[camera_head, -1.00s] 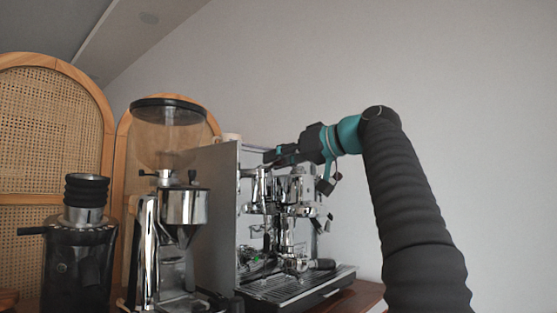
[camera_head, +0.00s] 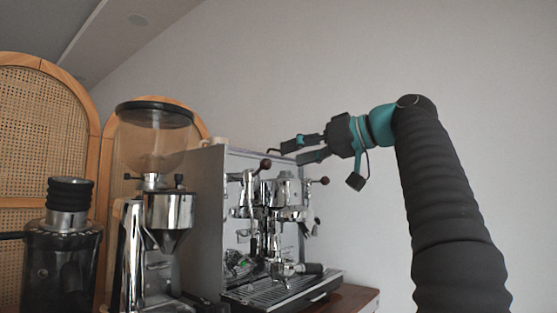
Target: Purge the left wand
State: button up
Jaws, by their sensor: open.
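The chrome espresso machine (camera_head: 212,215) stands on the wooden counter. On its front, a dark knob (camera_head: 266,164) on a thin chrome lever sits at the upper left, and a second dark knob (camera_head: 324,181) sits at the upper right. Thin chrome tubes hang at the left of the front; the left wand cannot be told apart from them surely. My gripper (camera_head: 292,153) is open and empty, level with the machine's top edge, just right of and a little above the left knob. It appears apart from the knob; depth is hard to judge.
A chrome grinder (camera_head: 170,208) with a clear hopper stands left of the machine, and a dark grinder (camera_head: 62,250) stands farther left. A portafilter handle (camera_head: 312,268) sticks out above the drip tray (camera_head: 270,291). Free air lies above and right of the machine.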

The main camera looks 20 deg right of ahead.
jog(key=shift+v, duration=1.7)
dwell(0.3)
